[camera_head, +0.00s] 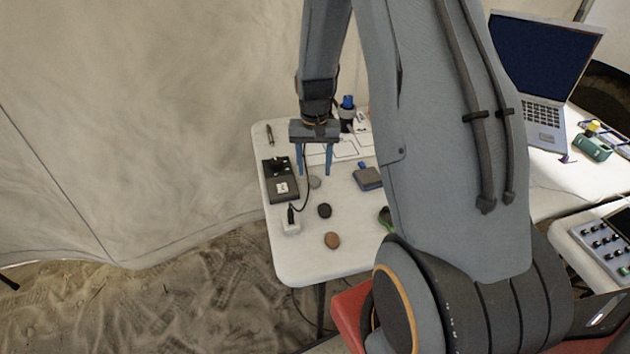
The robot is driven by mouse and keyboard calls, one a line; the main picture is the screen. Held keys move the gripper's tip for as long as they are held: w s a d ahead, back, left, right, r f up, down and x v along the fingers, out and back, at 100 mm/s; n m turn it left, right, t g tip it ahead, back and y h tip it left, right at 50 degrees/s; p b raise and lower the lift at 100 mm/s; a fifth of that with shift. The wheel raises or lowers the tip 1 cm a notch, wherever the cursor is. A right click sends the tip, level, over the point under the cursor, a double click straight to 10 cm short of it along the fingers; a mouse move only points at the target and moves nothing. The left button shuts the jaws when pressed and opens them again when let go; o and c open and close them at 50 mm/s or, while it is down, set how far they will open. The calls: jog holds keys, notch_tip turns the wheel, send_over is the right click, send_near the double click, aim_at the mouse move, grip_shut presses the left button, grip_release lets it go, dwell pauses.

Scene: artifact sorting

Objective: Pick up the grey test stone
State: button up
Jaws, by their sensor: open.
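A small grey stone (315,182), likely the grey test stone, lies on the white table (290,258) near its left side. My gripper (314,172) points down over the table with its two blue fingers apart and nothing between them that I can see held. In the picture the fingertips appear just above the grey stone, one to each side. The height of the fingertips over the table is hard to tell. A black stone (324,210) and a brown stone (332,240) lie nearer the table's front.
A blue-grey item (368,178) lies to the right. A blue-capped container (347,108) stands behind. My arm hides the table's right part.

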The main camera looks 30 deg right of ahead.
aim_at(314, 181)
jog(key=shift+w+d+f+p, duration=0.1)
jog(key=shift+f+p, duration=0.5)
jog(key=shift+f, duration=1.5)
jog(key=shift+c, duration=0.2)
jog(key=c, duration=1.1)
